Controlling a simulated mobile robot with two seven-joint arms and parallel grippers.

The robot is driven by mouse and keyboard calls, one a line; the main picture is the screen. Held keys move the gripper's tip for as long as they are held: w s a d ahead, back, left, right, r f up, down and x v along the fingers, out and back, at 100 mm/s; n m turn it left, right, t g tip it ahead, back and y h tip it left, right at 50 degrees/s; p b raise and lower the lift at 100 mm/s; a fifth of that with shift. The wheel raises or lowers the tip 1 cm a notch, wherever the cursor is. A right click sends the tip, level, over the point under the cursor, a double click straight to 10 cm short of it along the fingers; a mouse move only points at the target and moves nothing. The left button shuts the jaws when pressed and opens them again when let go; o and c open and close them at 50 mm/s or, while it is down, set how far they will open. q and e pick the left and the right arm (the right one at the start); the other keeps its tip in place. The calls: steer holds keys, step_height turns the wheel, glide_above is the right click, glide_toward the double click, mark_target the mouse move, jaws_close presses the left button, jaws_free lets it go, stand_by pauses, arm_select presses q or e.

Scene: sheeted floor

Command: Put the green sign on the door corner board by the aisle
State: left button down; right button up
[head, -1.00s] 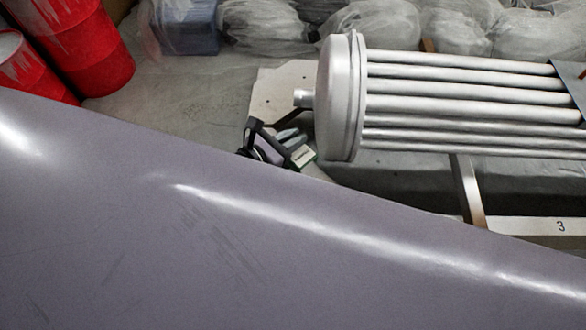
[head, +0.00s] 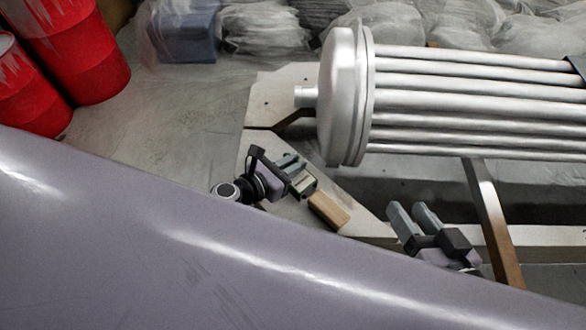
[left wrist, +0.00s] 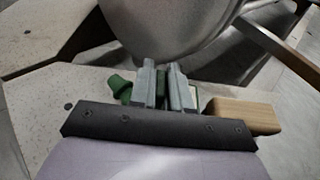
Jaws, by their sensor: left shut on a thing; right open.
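My left gripper (head: 292,168) is shut on the green sign (head: 306,185), a small piece with a pale face, low over the pale corner board (head: 285,205). In the left wrist view the closed fingers (left wrist: 163,85) cover most of the sign; its green parts (left wrist: 120,88) show on both sides. I cannot tell whether the sign touches the board. My right gripper (head: 413,218) is open and empty near the lower board, right of the left one. My purple arm hides the lower part of the head view.
A wooden block (head: 328,210) lies beside the sign. A large metal tube bundle (head: 345,95) with a round end stands just behind. A brown-edged strut (head: 490,220) rises at right. Red drums (head: 75,50) stand at upper left; wrapped bundles (head: 370,25) line the back. Floor at left (head: 180,110) is clear.

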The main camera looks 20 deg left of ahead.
steer(key=shift+r, duration=0.1)
arm_select(q)
steer(key=shift+f, duration=0.1)
steer(key=c, duration=1.1)
jaws_free()
steer(key=p+v, duration=0.1)
steer(key=v, duration=1.1)
arm_select(e)
steer(key=shift+w+a, duration=0.1)
steer(key=shift+a, duration=0.15)
